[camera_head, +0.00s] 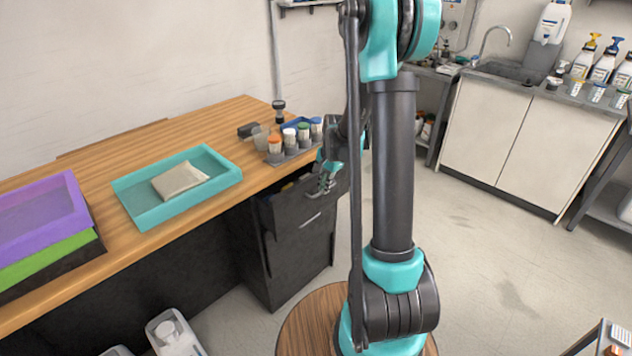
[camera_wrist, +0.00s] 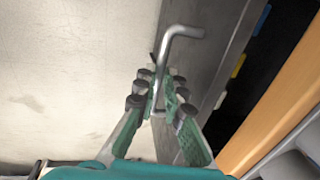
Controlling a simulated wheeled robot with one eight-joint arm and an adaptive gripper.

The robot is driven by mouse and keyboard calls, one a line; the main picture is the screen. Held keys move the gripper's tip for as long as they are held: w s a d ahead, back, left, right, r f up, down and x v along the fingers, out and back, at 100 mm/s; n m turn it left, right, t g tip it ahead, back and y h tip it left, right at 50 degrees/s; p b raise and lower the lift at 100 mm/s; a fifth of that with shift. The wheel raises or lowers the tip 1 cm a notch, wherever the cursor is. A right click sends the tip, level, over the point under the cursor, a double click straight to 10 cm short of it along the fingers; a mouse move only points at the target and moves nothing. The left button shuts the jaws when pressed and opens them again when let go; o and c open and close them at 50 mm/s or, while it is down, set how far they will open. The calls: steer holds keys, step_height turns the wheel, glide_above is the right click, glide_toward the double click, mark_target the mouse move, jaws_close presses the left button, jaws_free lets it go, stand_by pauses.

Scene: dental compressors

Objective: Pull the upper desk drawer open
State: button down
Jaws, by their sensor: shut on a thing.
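The upper desk drawer (camera_head: 268,213) stands partly open, jutting out from the dark cabinet under the wooden desk. In the wrist view its grey front (camera_wrist: 212,55) and part of its dark inside show, with yellow and blue things in it. A bent metal handle (camera_wrist: 182,31) runs along the drawer front. My gripper (camera_wrist: 160,92) is shut on the handle, its green, dark-padded fingers on either side of the bar. In the head view my gripper (camera_head: 324,181) is at the drawer front, partly behind my arm.
The desk top (camera_head: 215,120) holds a teal tray (camera_head: 150,217) with a packet (camera_head: 180,181), stacked purple and green trays (camera_head: 42,215), and a rack of capped bottles (camera_head: 290,152) above the drawer. A lower drawer (camera_head: 305,250) is shut. Open floor (camera_head: 490,260) lies right of my arm.

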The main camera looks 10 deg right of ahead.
steer(key=s+d, duration=1.1)
steer(key=s, duration=0.4)
steer(key=shift+s, duration=0.15)
steer(key=c, duration=1.9)
jaws_free()
steer(key=shift+d+r, duration=0.1)
steer(key=r, duration=0.4)
steer(key=s+r, duration=0.1)
steer(key=r, duration=0.2)
steer(key=d+r, duration=0.1)
steer(key=r, duration=0.3)
steer(key=shift+s+d+r, duration=0.1)
steer(key=shift+s+r, duration=0.2)
steer(key=shift+s, duration=0.1)
steer(key=s+a+f+n, duration=0.2)
steer(key=a+n, duration=0.1)
steer(key=s+a+f+n+t, duration=0.1)
steer(key=s+a+f+n, duration=0.1)
steer(key=s+a+n, duration=0.1)
steer(key=s+a+f+n+t+h, duration=0.1)
steer(key=s+a+f+n, duration=0.2)
steer(key=a+n, duration=0.2)
steer(key=shift+s+a, duration=0.15)
steer(key=shift+s, duration=0.05)
